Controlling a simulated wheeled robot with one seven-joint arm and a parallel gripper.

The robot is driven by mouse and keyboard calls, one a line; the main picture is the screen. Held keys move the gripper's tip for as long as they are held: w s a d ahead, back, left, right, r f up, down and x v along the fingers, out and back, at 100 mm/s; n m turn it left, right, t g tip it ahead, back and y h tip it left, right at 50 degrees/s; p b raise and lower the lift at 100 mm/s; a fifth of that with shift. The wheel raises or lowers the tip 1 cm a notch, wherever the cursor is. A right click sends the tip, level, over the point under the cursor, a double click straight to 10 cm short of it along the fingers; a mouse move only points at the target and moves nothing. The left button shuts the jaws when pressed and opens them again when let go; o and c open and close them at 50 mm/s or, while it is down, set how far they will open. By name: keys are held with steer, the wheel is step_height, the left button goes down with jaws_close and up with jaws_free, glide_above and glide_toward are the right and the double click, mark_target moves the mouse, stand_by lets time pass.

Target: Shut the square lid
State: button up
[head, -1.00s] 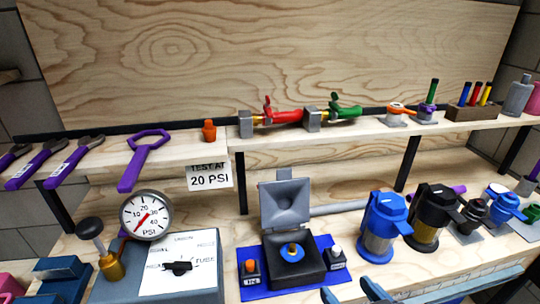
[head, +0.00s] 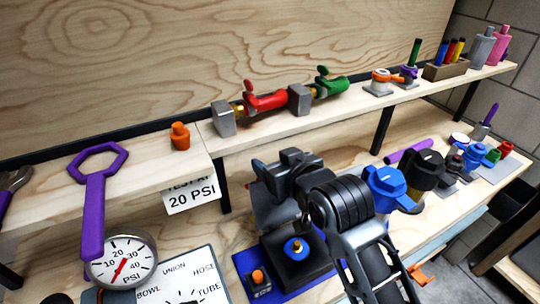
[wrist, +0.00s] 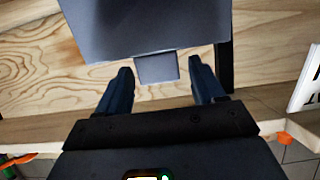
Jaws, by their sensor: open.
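The square lid (head: 268,210) is grey and stands raised at the back of an open dark box (head: 318,268). My gripper (head: 272,172) is at the lid's upper edge in the head view and hides much of it. In the wrist view the lid (wrist: 145,25) fills the top, and its small tab (wrist: 157,68) lies between the tips of my open gripper (wrist: 160,80). I cannot tell whether either finger touches the tab. A blue ring with a yellow centre (head: 295,248) shows inside the box.
The box stands on a blue plate (head: 245,262) beside an orange knob (head: 258,278). The shelf (head: 245,150) with a red valve (head: 265,102) and a green valve (head: 335,85) is above. Blue (head: 388,185) and black filters stand right. A gauge (head: 120,262) stands left.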

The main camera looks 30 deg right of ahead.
steer(key=shift+x, duration=1.1)
jaws_close()
